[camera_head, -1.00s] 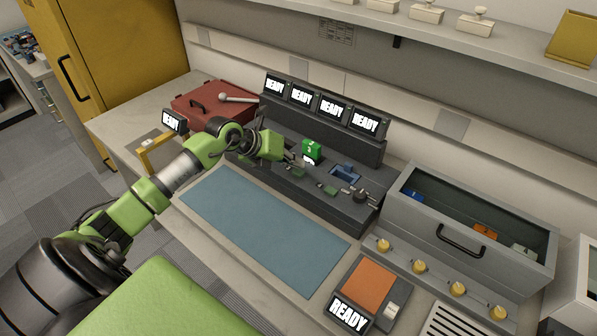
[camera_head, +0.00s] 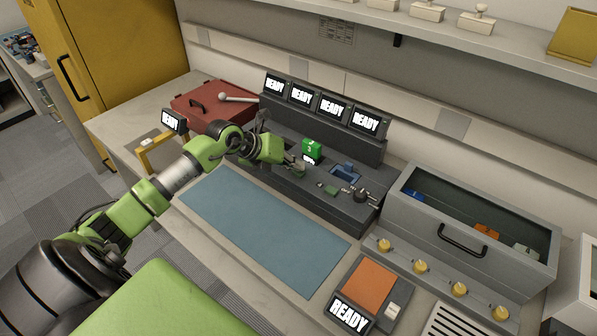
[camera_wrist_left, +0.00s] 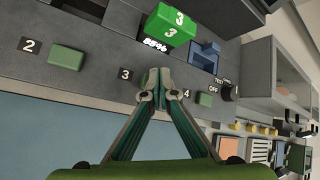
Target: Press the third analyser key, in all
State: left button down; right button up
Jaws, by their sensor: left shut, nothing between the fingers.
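The dark analyser console (camera_head: 262,168) has a sloped front with green keys. In the left wrist view, the "2" label (camera_wrist_left: 31,46) sits beside a green key (camera_wrist_left: 66,57), and the "4" label (camera_wrist_left: 187,93) beside another (camera_wrist_left: 205,99). The "3" label (camera_wrist_left: 125,73) is just left of my fingertips; its key is hidden behind them. My left gripper (camera_head: 301,170) is shut and empty, its tips (camera_wrist_left: 153,84) over the third key's place. I cannot tell whether they touch it. A green block marked 3 (camera_head: 312,148) stands in the console behind, with a lit percentage readout below it.
An empty blue slot (camera_head: 345,172) and a dark knob (camera_head: 361,196) lie right of the fingers. Several READY screens (camera_head: 333,107) stand behind. A grey bin (camera_head: 415,225) is at the right, and a blue mat (camera_head: 265,230) lies in front.

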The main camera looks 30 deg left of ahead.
aim_at(296, 172)
pick_arm(q)
jog(key=shift+f, duration=0.35)
jog(key=shift+r, duration=0.1)
dwell(0.3)
jog(key=shift+r+p, duration=0.55)
jog(key=shift+r, duration=0.3)
jog(key=shift+r+p, duration=1.9)
jog(key=shift+r, duration=0.65)
